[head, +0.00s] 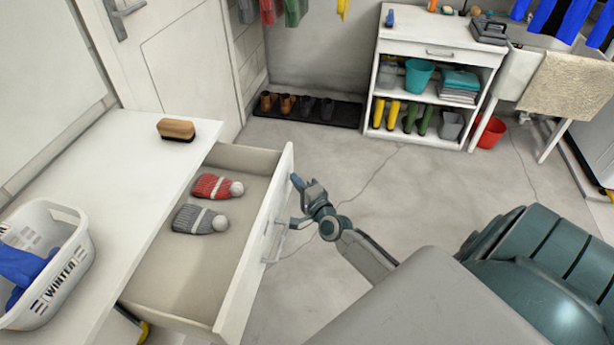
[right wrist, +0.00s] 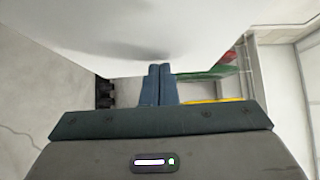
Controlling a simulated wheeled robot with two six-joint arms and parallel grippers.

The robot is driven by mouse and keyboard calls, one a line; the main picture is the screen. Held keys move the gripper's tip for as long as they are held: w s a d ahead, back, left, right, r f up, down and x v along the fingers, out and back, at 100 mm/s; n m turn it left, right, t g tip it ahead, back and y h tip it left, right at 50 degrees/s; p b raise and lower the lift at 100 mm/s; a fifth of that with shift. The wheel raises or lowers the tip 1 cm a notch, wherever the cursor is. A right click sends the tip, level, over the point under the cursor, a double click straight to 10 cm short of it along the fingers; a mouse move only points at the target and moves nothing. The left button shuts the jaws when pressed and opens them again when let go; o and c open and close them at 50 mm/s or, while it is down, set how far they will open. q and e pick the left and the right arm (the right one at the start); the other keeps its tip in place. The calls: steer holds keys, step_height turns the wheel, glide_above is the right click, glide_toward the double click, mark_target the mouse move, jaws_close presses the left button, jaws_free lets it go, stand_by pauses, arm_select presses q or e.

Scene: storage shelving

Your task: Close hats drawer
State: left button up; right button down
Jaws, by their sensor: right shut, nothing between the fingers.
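The white hats drawer (head: 262,225) is pulled out from under the white bench in the head view. A red knit hat (head: 213,186) and a grey knit hat (head: 198,220) lie in it, each with a pale pompom. Its bar handle (head: 275,240) is on the front face. My right gripper (head: 297,197) is at the outer side of the drawer front, near the handle; whether it touches is unclear. In the right wrist view its fingers (right wrist: 158,85) are together and empty, close to a white surface. My left gripper is not in view.
The bench top (head: 130,165) carries a brush (head: 176,130) and a white WINTER basket (head: 65,275) with blue items. A shoe mat (head: 340,112) and a shelf unit (head: 440,55) stand at the back wall. The floor (head: 400,180) between is clear.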

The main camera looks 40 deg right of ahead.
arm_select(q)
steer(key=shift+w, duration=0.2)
arm_select(e)
steer(key=shift+w, duration=0.1)
steer(key=w+a, duration=0.8)
steer(key=w, duration=0.1)
steer(key=shift+w+a, duration=0.1)
steer(key=shift+w, duration=0.1)
steer(key=w+a, duration=0.2)
steer(key=w+a+b, duration=0.1)
steer(key=w+a, duration=0.1)
steer(key=w, duration=0.1)
steer(key=w+a+b, duration=0.1)
steer(key=w+a, duration=0.1)
steer(key=shift+w+a, duration=0.25)
steer(key=shift+w, duration=0.1)
steer(key=shift+w+a, duration=0.45)
steer(key=shift+w, duration=0.05)
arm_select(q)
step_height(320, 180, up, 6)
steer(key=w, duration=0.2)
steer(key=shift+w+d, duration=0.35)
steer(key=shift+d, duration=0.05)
arm_select(e)
steer(key=shift+r, duration=0.2)
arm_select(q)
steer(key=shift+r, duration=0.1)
arm_select(e)
steer(key=shift+w+a+r, duration=0.1)
